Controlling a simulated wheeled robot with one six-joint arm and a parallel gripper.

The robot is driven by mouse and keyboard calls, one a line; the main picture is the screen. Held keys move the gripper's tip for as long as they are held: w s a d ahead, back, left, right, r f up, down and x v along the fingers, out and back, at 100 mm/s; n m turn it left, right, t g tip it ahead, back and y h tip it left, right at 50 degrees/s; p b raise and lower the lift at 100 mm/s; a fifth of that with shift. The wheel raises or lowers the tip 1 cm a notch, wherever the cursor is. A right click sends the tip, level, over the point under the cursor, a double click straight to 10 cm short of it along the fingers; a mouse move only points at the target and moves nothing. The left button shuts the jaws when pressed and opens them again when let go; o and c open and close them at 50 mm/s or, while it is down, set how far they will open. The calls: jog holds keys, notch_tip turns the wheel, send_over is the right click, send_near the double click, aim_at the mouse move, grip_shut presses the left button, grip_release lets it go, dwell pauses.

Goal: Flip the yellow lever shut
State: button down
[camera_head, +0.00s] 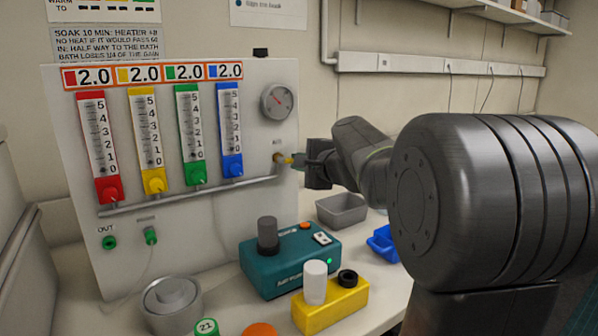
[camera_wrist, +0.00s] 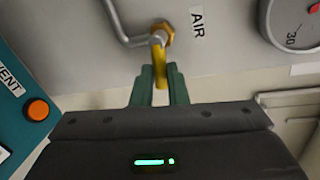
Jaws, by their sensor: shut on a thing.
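The yellow lever (camera_wrist: 160,72) is on a brass valve (camera_wrist: 163,36) at the panel, beside the label AIR. In the wrist view my gripper (camera_wrist: 160,82) has its two green fingers on either side of the lever, shut on it.
The white panel (camera_head: 120,240) carries several coloured flow tubes and a round gauge (camera_head: 277,101). Below stand a teal device (camera_head: 272,272), a yellow block (camera_head: 335,305), a grey tray (camera_head: 341,209) and a blue bin (camera_head: 384,243). A metal pipe (camera_wrist: 118,22) runs into the valve.

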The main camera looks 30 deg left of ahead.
jog(key=shift+r+n+t+b, duration=0.3)
jog(key=shift+n+b, duration=0.15)
jog(key=shift+n, duration=0.35)
jog(key=c, duration=1.4)
grip_release()
jog(key=shift+c, duration=0.2)
jog(key=shift+r, duration=0.1)
jog(key=v, duration=1.3)
jog(key=shift+s+d+r+b, duration=0.25)
jog(key=shift+s+b, duration=0.05)
jog(key=shift+b, duration=0.15)
jog(key=x, duration=1.4)
jog(key=shift+f+p, duration=0.2)
jog(key=shift+p, duration=0.25)
